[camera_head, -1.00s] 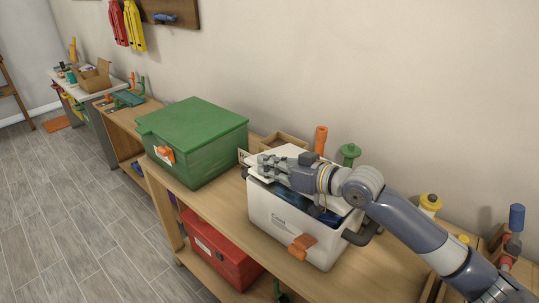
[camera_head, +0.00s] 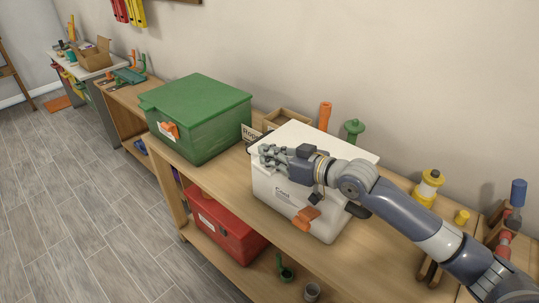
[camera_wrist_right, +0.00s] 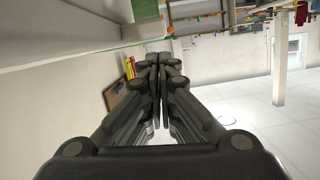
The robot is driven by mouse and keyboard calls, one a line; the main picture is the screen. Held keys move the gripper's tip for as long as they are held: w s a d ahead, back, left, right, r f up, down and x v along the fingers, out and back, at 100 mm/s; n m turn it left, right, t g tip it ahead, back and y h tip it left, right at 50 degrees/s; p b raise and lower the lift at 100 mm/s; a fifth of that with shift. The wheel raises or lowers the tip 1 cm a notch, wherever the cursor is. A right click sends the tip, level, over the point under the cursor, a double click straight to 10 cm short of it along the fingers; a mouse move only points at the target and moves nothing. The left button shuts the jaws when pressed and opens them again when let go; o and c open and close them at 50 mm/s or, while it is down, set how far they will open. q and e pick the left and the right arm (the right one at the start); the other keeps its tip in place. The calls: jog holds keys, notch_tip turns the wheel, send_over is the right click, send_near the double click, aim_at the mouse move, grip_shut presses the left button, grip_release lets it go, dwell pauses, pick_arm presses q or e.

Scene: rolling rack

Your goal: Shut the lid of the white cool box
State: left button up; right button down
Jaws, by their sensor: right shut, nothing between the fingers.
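The white cool box (camera_head: 285,192) stands on the wooden bench, with an orange latch (camera_head: 305,217) on its front and a dark handle at its right side. Its white lid (camera_head: 325,143) lies over the top and looks down; my gripper and forearm hide part of its front edge, so I cannot tell if it is fully seated. My right gripper (camera_head: 268,157) is shut and empty, over the lid's front left part. In the right wrist view its fingers (camera_wrist_right: 158,95) are together with nothing between them. My left gripper is not in view.
A closed green box (camera_head: 205,120) stands left of the cool box. A red box (camera_head: 225,228) sits on the lower shelf. Behind the cool box are an orange item (camera_head: 325,115), a green item (camera_head: 353,130) and a small wooden tray. Yellow items stand at the right.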

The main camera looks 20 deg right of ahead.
notch_tip(320, 180, up, 3)
jog(key=shift+r+p, duration=0.1)
jog(key=shift+p, duration=1.05)
pick_arm(q)
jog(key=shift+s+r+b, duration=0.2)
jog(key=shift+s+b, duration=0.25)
jog(key=shift+b, duration=0.95)
pick_arm(e)
jog(key=v, duration=1)
jog(key=shift+a+f, duration=0.15)
jog(key=shift+f, duration=0.05)
